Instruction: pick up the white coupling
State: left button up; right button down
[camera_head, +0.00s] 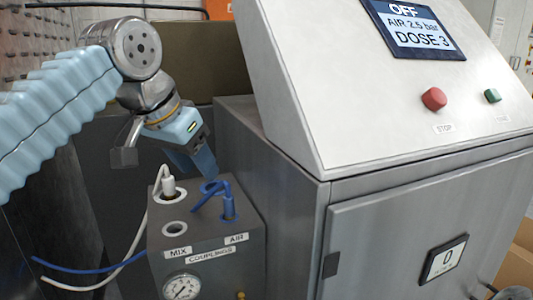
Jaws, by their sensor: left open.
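The white coupling (168,187) stands upright in a round socket at the back left of the grey couplings box top. A white hose (137,238) runs from it down the box's left side. My left gripper (165,160) is open just above the white coupling, with one finger to its left and the other to its right. Nothing is between the fingers. A blue coupling (228,207) with a blue hose sits in the socket on the right of the box top. My right gripper is not in view.
The grey box (202,236) has an empty ringed socket (174,228) at the front, labels "MIX", "AIR" and "COUPLINGS", and a gauge (182,288). A large metal cabinet (405,225) with a sloped panel, a display reading "OFF" and a red stop button (434,99) stands close on the right.

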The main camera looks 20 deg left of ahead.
aim_at(168, 184)
jog(key=k+j, duration=0.2)
jog(key=k, duration=0.3)
jog(key=k+j, duration=0.15)
jog(key=k, duration=0.3)
